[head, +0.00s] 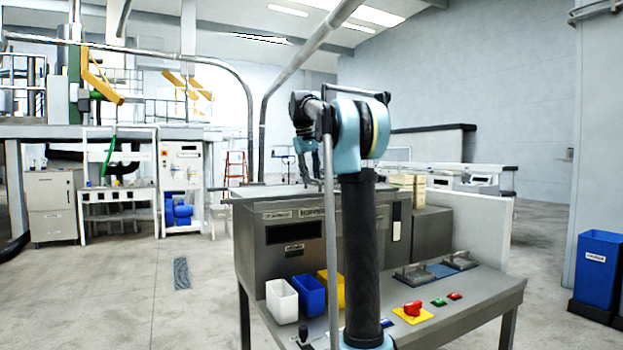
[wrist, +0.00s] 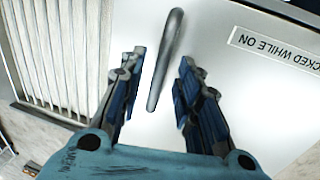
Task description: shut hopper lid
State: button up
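In the wrist view a pale grey panel (wrist: 222,88) that looks like the hopper lid fills the middle and right. A grey bar handle (wrist: 160,75) stands on it. My gripper (wrist: 162,58) is open, one blue-black finger on each side of the handle, with gaps on both sides and no visible contact. A label ending "CKED WHILE ON" (wrist: 275,50) reads upside down on the panel. In the head view the grey machine (head: 285,262) stands behind my arm. My arm hides much of its top, and I cannot tell how far the lid stands open.
A ribbed light grille (wrist: 62,45) lies left of the panel in the wrist view. On the machine's front ledge stand a white bin (head: 282,300), a blue bin (head: 309,294) and a red knob on yellow (head: 412,309). Open floor (head: 130,300) lies left.

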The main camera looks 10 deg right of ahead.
grip_shut()
jog(key=shift+d, duration=0.1)
jog(key=w+d, duration=0.2)
jog(key=d, duration=0.6)
jog(key=w+d, duration=0.3)
jog(key=d, duration=0.5)
jog(key=w+d, duration=0.3)
jog(key=d, duration=0.5)
jog(key=shift+d, duration=0.4)
jog(key=shift+w+d, duration=0.1)
grip_release()
